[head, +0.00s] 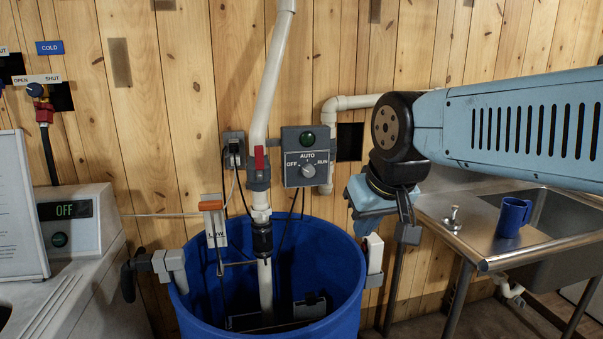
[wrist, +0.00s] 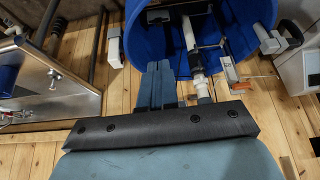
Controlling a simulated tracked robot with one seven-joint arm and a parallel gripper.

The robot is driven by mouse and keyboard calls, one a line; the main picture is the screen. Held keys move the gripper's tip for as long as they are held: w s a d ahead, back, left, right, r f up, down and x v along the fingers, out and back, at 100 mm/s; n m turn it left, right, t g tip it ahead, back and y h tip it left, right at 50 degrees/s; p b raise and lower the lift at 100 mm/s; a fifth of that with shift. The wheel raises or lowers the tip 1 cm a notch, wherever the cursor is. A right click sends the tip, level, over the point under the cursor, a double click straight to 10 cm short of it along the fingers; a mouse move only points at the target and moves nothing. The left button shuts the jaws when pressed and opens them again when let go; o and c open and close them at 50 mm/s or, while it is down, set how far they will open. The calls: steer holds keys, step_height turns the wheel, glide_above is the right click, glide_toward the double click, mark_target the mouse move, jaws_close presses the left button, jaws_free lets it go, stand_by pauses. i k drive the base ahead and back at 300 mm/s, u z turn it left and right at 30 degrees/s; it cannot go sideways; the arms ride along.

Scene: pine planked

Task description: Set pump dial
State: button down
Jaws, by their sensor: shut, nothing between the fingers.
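The pump dial (head: 308,170) is a grey knob on a grey control box (head: 305,142) on the plank wall. Its face reads OFF at left, AUTO on top and RUN at right. I cannot tell surely which mark the knob points at. A dark green lamp (head: 307,139) sits above the knob. My gripper (head: 408,234) is to the right of the box and lower, apart from it, pointing down. In the wrist view my gripper (wrist: 158,66) has its fingers together and empty. I cannot make out the dial in the wrist view.
A blue barrel (head: 184,310) with a white pipe (head: 266,95) stands below the box. A red-handled valve (head: 259,160) is left of the box. A steel sink (head: 545,243) with a blue mug (head: 512,217) is at right. A machine reading OFF (head: 70,210) is at left.

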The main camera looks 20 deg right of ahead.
mark_target(308, 171)
steer(key=z, duration=1.75)
steer(key=k, duration=1.65)
steer(key=u, duration=1)
steer(key=i, duration=1)
steer(key=z, duration=0.05)
